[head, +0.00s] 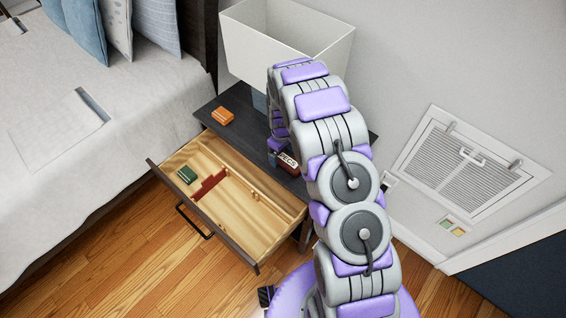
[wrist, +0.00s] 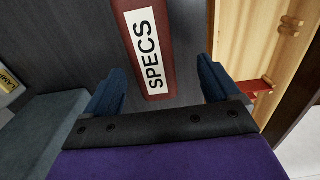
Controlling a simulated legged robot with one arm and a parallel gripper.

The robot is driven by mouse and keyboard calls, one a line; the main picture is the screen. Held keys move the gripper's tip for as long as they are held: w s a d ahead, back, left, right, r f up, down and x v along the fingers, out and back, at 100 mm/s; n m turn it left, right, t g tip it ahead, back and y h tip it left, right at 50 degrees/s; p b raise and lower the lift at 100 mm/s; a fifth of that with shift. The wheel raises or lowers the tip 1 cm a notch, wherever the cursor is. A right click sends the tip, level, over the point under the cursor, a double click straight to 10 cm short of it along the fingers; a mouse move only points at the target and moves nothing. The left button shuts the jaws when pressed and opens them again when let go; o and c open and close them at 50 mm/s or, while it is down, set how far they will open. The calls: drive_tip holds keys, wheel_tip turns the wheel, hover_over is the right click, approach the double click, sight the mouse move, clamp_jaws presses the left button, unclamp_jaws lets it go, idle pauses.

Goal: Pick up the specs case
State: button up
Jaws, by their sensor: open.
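The specs case (wrist: 146,45) is dark red with a white label reading SPECS. It lies on the dark nightstand top (wrist: 85,40), and its near end lies between the two blue fingers of my gripper (wrist: 161,84) in the wrist view. The fingers are apart, with a gap to the case on each side; I cannot tell their height over it. In the head view the specs case (head: 288,166) shows beside my arm near the nightstand's front edge, partly hidden by the arm.
An open wooden drawer (head: 245,228) juts out, holding a green box (head: 187,174) and a red divider (head: 209,186). An orange box (head: 222,116) lies on the nightstand. A lamp with a white shade (head: 300,40) stands behind. The bed (head: 120,130) is left; a wall vent (head: 460,165) is right.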

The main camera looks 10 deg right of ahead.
sight(287, 158)
drive_tip(key=f, duration=0.1)
drive_tip(key=d+f+b, duration=0.1)
drive_tip(key=f, duration=0.2)
drive_tip(key=shift+d, duration=0.65)
drive_tip(key=shift+a, duration=0.65)
drive_tip(key=c, duration=0.3)
drive_tip(key=shift+a, duration=0.25)
drive_tip(key=c, duration=0.3)
drive_tip(key=shift+d, duration=0.7)
drive_tip(key=c, duration=0.5)
